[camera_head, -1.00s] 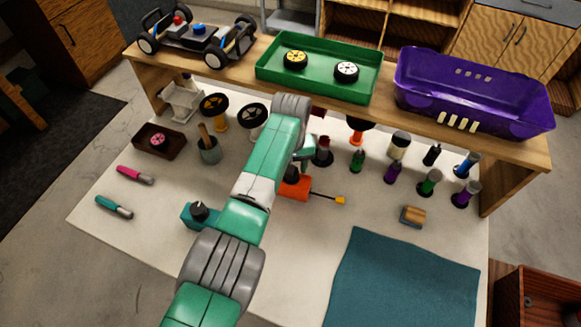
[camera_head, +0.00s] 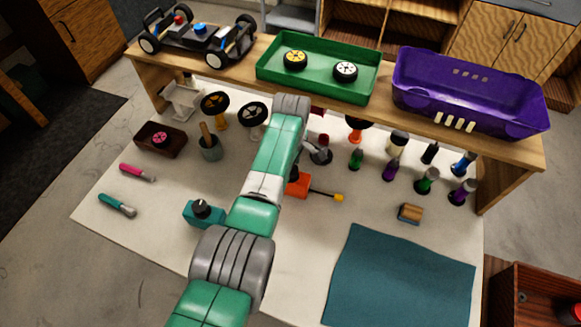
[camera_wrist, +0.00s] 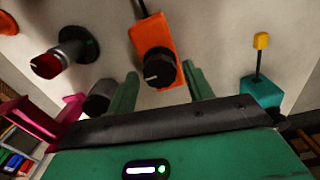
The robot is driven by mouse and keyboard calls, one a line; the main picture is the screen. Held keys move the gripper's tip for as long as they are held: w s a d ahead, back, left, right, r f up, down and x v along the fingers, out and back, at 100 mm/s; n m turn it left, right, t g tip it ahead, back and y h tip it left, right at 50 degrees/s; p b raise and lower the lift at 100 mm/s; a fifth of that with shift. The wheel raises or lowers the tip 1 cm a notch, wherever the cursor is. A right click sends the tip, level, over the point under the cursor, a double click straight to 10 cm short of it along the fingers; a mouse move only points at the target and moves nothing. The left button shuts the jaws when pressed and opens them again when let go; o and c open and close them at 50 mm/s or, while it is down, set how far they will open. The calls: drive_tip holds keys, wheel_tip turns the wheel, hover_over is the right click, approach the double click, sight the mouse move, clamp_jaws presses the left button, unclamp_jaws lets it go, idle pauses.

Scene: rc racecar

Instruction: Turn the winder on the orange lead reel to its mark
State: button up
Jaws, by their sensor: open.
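The orange lead reel (camera_head: 299,186) lies on the pale table, partly behind my arm in the head view, with a yellow-tipped lead (camera_head: 339,198) out to the right. In the wrist view its orange body (camera_wrist: 152,36) shows the dark round winder (camera_wrist: 161,72) with a short white line on it. My gripper (camera_wrist: 160,71) is open, with one green finger on each side of the winder. Whether the fingers touch it I cannot tell. The mark on the reel is not clear to see. My gripper is hidden behind my arm in the head view.
A teal reel (camera_head: 204,213) lies left of the orange one; it also shows at the right of the wrist view (camera_wrist: 262,91). A red-topped device (camera_head: 321,150) stands just behind the orange reel. Several bottles stand to the right. A teal mat (camera_head: 400,280) covers the front right.

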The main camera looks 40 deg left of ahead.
drive_tip(key=c, duration=0.8)
drive_tip(key=m, duration=0.3)
drive_tip(key=shift+f+m, duration=0.1)
drive_tip(key=shift+m, duration=0.2)
drive_tip(key=shift+m, duration=1.7)
